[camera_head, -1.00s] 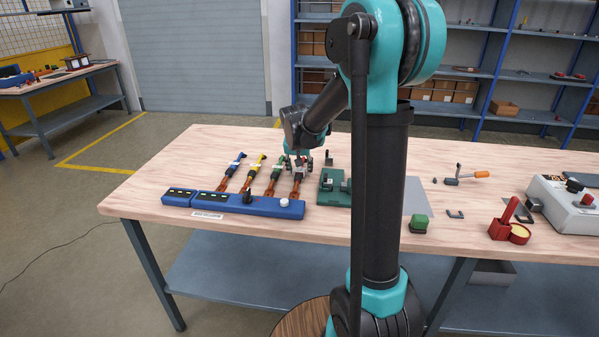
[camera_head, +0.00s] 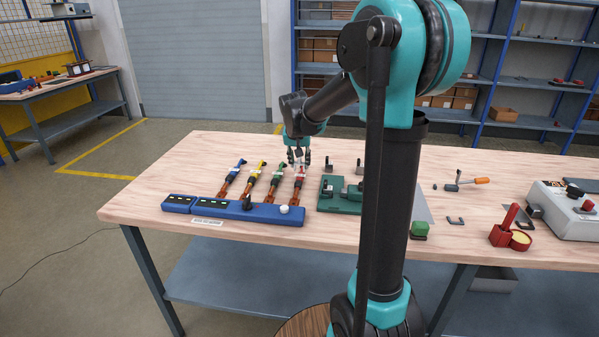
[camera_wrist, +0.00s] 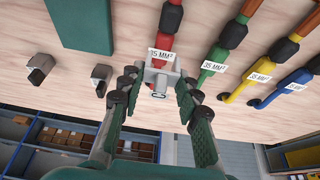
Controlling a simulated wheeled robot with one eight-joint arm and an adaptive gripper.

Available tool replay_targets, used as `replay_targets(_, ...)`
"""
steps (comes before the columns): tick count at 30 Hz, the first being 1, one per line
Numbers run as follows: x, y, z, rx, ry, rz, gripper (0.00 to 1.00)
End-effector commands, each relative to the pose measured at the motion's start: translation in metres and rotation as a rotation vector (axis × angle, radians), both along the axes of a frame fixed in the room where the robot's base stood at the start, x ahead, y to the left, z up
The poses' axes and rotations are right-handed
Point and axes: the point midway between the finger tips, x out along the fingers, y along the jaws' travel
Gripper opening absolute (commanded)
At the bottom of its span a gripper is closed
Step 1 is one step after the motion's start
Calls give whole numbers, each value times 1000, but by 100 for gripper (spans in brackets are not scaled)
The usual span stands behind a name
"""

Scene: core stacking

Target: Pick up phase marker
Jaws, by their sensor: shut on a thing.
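My gripper (camera_wrist: 158,92) points down at the far end of the red cable (camera_wrist: 169,22) in the wrist view. Its two fingers are shut on a small pale-grey, box-shaped piece, which I take to be the phase marker (camera_wrist: 162,76). It sits right at the red cable's end, below the white "35 MM²" label (camera_wrist: 160,55); whether it touches the cable or the table is unclear. In the head view my gripper (camera_head: 299,160) is above the red cable's far end, and the piece is too small to make out.
Green (camera_wrist: 215,55), yellow (camera_wrist: 238,84) and blue (camera_wrist: 276,90) cables lie beside the red one, running to a blue block (camera_head: 235,208). Two grey clips (camera_wrist: 38,68) (camera_wrist: 100,78) stand on the other side, near a green fixture (camera_head: 338,200).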

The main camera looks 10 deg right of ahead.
Motion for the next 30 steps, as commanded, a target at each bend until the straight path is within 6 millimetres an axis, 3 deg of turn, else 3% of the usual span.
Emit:
replay_targets(9, 0, 0, 86, 0, 0, 0, 18)
replay_targets(15, 0, 0, 124, 0, 0, 0, 18)
replay_targets(21, 0, 0, 142, 0, 0, 0, 18)
replay_targets(30, 0, 0, 145, 0, 0, 0, 18)
